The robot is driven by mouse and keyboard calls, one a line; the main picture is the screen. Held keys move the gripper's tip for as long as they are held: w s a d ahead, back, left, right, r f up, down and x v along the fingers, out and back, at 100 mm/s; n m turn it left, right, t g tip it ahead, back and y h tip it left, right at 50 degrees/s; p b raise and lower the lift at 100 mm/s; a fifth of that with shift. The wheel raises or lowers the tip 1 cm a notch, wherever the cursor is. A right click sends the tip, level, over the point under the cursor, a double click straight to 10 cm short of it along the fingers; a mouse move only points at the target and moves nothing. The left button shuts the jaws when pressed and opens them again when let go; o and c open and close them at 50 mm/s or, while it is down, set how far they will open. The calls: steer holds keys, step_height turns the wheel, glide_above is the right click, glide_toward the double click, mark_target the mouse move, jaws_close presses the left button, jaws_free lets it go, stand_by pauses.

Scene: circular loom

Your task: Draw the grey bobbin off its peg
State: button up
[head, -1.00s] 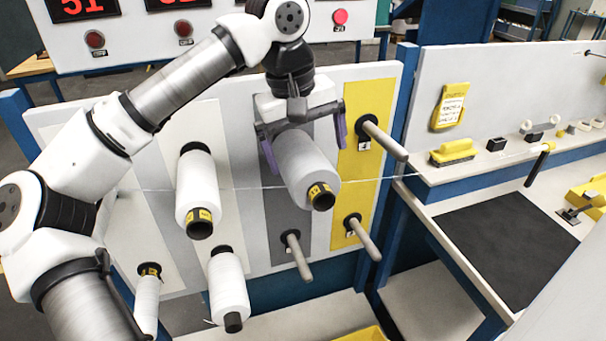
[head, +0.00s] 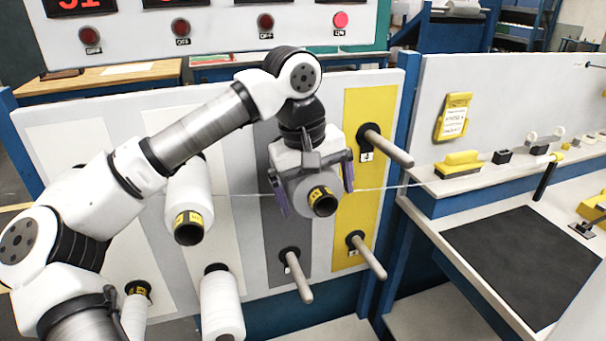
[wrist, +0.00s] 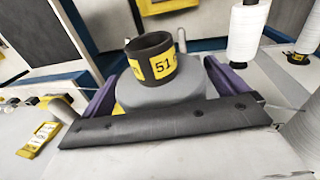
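The grey bobbin (head: 305,196) is on the grey strip of the upright panel, its dark core end with a yellow band pointing outward; its peg is hidden. It fills the middle of the wrist view (wrist: 165,95), where its band reads 51. My gripper (head: 315,184) has come over it from above, with one purple finger on each side. The fingers look open: a sliver of yellow shows between one finger and the bobbin in the wrist view. I cannot tell whether the other finger touches.
White bobbins (head: 189,200) hang to the left, another (head: 222,305) below. Bare pegs stick out at the lower grey strip (head: 298,276) and yellow strip (head: 390,149). A thread (head: 385,188) runs across the panel to a bench with a dark mat (head: 520,262) at right.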

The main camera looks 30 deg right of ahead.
steer(key=c, duration=1.4)
